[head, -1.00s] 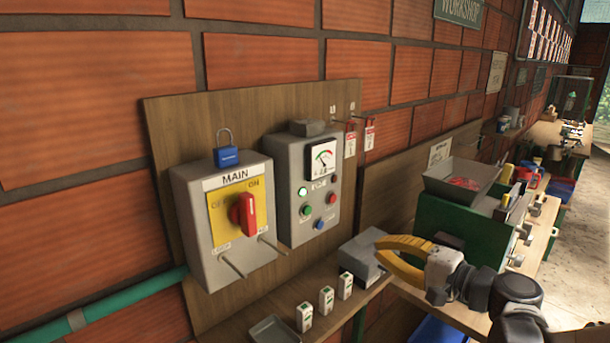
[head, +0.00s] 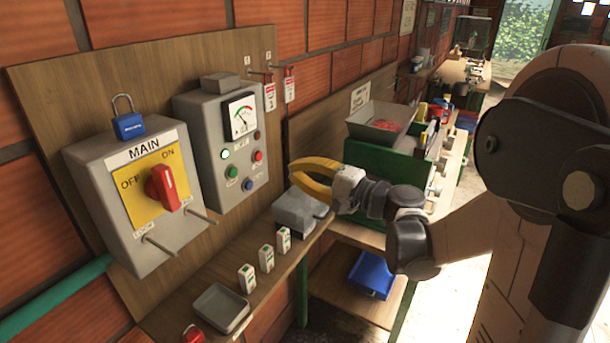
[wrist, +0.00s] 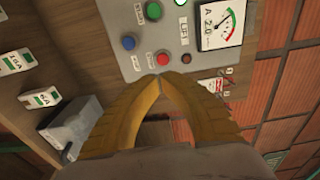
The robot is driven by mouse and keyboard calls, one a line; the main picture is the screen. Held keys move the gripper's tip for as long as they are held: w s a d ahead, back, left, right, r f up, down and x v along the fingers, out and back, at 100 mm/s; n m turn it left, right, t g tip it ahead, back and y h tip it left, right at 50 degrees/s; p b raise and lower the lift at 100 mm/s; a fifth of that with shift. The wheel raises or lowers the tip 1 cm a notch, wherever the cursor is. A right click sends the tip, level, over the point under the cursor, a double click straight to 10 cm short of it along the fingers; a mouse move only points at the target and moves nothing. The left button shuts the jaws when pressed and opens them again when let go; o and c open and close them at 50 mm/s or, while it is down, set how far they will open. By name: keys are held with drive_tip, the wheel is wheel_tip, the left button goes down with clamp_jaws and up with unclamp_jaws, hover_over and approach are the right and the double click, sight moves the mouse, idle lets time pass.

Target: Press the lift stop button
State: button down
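The grey lift panel (head: 205,135) is on the wooden board, with a dial gauge, a lit white lamp (head: 225,154), a green button (head: 232,172), a red button (head: 258,155) and a blue button (head: 248,186). The red button shows in the wrist view (wrist: 163,58) just beyond my fingertips, beside a small dark red lamp (wrist: 186,58).
A MAIN switch box (head: 130,195) with a red knob and two rods is left of the panel. A shelf below holds a grey box (head: 298,212), several small white blocks and a tray (head: 221,307). A green machine (head: 385,165) with a hopper stands right, behind my arm.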

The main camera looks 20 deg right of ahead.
sight(261, 158)
drive_tip(key=b+x, duration=0.1)
drive_tip(key=x, duration=0.8)
